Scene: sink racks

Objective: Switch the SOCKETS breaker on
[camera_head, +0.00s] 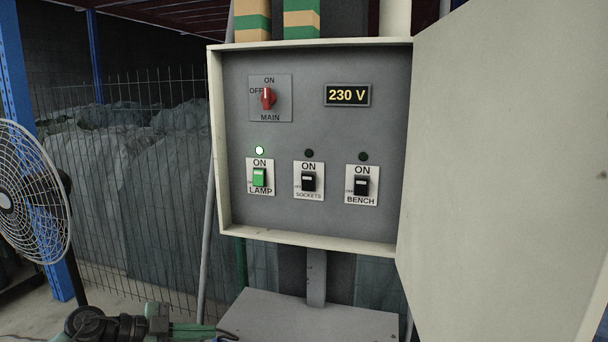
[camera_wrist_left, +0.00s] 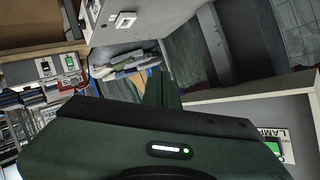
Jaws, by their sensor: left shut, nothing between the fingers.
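The SOCKETS breaker (camera_head: 308,182) is a black switch on a white plate, in the middle of the lower row of the grey panel (camera_head: 320,135). Its indicator above (camera_head: 309,153) is dark. My left gripper (camera_head: 208,331) is low at the bottom edge of the head view, below and left of the panel, apart from the breaker. It is shut and empty. In the left wrist view its dark green fingers (camera_wrist_left: 160,92) point up the picture, and the LAMP plate (camera_wrist_left: 273,134) shows partly at the right edge. My right gripper is not in view.
The LAMP breaker (camera_head: 259,177) is green with a lit indicator; the BENCH breaker (camera_head: 361,186) is black with a dark one. The red MAIN switch (camera_head: 268,98) sits above; the display (camera_head: 347,95) reads 230 V. The open door (camera_head: 510,150) fills the right. A fan (camera_head: 32,190) stands left.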

